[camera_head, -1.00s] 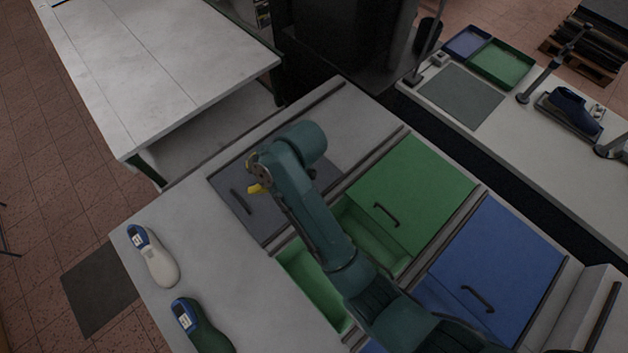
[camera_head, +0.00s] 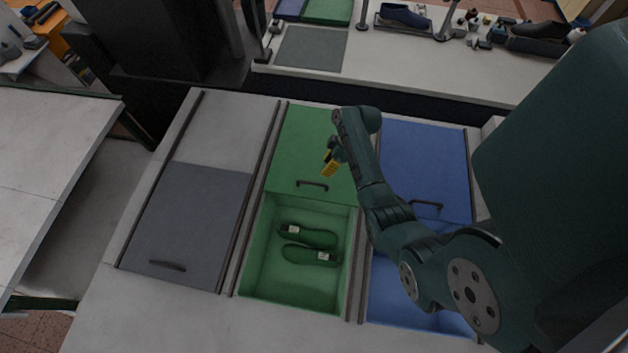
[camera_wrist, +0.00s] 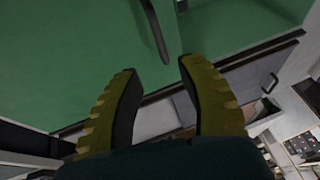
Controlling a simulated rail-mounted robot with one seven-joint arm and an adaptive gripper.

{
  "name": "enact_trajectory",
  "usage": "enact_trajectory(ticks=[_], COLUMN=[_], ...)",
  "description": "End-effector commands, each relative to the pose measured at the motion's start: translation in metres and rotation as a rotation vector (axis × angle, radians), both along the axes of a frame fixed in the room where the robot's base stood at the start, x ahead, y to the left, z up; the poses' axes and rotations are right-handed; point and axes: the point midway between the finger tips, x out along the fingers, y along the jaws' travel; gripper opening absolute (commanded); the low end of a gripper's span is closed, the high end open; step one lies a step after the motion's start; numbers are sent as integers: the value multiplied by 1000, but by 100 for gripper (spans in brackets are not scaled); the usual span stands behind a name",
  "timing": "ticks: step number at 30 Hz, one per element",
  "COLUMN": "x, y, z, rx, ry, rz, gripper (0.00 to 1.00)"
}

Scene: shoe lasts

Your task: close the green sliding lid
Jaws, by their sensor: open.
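The green sliding lid (camera_head: 298,140) covers the far part of the green compartment (camera_head: 285,285). Its near part is open. The lid's dark bar handle (camera_head: 312,185) is close to its near edge. My gripper (camera_head: 331,165) is above the lid, a little up and right of the handle in the head view. In the wrist view its yellow ridged fingers (camera_wrist: 158,85) are apart and empty. The handle (camera_wrist: 154,30) shows beyond the fingertips, in line with the gap between them.
Two green shoe lasts (camera_head: 308,246) lie inside the open compartment. A dark grey lid (camera_head: 190,225) is to the left. A blue lid (camera_head: 415,160) is to the right, its compartment (camera_head: 395,295) partly open behind my arm. Dark rails (camera_head: 262,190) separate the lids.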

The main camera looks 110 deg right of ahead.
Motion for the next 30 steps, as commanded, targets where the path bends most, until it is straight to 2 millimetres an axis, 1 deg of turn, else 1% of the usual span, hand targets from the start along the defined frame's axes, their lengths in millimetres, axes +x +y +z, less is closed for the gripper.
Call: enact_trajectory(ticks=[1,6,9,12,15,17,24,25,26,30], x=[6,23,32,39,43,44,45,45,45,45], y=[-1,-4,-6,-7,-8,-8,-8,-8,-8,-8], z=[-12,-50,-70,-85,-93,-95,-95,-95,-95,-95], rx=[2,2,0,-1,-1,-2,-2,-2,-2,-2], ry=[-1,0,0,0,0,0,0,0,0,0], rz=[3,2,2,2,2,1,0,0,0,0], gripper=[40,40,40,40,40,40,40,38,32,5])
